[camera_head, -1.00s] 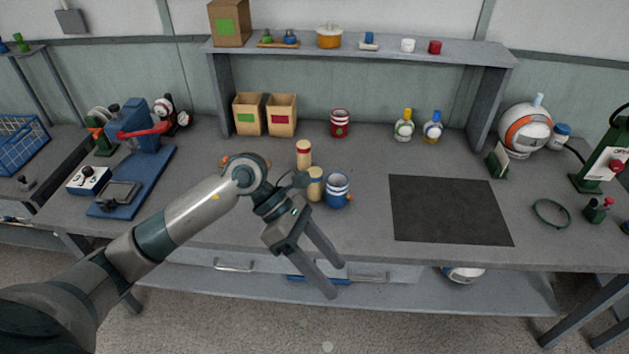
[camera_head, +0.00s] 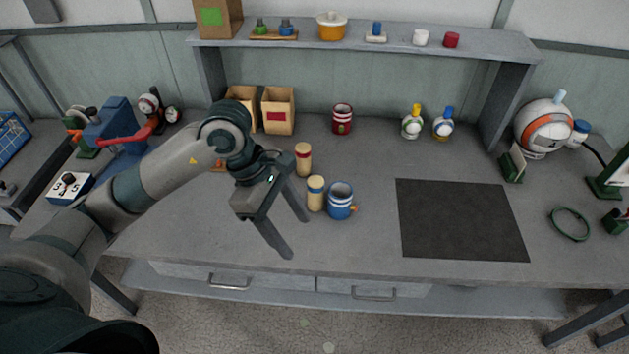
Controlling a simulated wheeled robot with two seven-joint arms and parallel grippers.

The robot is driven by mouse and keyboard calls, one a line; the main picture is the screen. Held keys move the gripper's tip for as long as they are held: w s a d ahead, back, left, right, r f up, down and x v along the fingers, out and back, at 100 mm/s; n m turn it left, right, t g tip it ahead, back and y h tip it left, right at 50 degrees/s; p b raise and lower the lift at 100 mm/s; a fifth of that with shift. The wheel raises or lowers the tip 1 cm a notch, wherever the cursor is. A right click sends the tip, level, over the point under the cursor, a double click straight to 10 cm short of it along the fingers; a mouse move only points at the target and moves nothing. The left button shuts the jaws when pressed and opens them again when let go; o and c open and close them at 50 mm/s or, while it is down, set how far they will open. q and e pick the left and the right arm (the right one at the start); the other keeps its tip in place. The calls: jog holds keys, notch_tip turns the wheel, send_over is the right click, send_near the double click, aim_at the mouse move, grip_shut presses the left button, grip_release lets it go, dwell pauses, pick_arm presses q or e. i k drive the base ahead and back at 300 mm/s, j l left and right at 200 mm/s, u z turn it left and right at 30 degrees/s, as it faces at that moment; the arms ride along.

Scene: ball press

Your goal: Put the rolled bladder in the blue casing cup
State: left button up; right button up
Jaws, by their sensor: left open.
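The blue casing cup (camera_head: 340,203) stands upright on the bench, with white bands and a small orange knob at its right side. Two upright tan rolls stand near it. One roll (camera_head: 316,194) is just left of the cup; the other roll (camera_head: 303,160), with a red band, is behind that. I cannot tell for sure which is the rolled bladder. My left gripper (camera_head: 296,237) is open and empty, fingers pointing down and right, in front and left of the near roll. My right gripper is not in view.
A red cup (camera_head: 342,121) stands at the back of the bench, beside two tan bins (camera_head: 278,112). A dark mat (camera_head: 460,222) lies right of the blue cup. A blue press (camera_head: 112,128) stands at the left. The bench front is clear around the cup.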

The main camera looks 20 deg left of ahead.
aim_at(339, 210)
jog(key=i+j, duration=0.55)
jog(key=i, duration=0.3)
